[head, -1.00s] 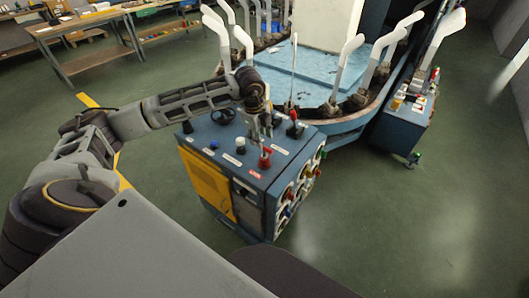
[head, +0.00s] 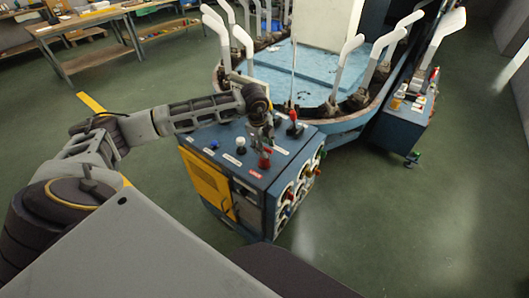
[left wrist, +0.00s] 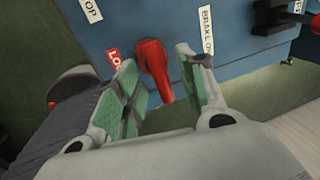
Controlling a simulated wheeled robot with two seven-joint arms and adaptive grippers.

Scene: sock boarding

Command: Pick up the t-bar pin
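A red handle (head: 265,160) stands up from the top of the blue console, beside a red label. It appears to be the t-bar pin; its base and crossbar are hard to make out. My left gripper (head: 265,139) is just above it in the head view. In the left wrist view the red handle (left wrist: 153,68) sits between the two green-padded fingers of my open left gripper (left wrist: 156,57). A gap shows between the handle and each finger. The right gripper is not in view.
The blue console (head: 225,170) has a yellow side panel, other knobs and a red-topped lever (head: 294,118) nearby. A round blue platform (head: 300,75) with white upright arms stands behind. Open green floor (head: 440,220) lies to the right.

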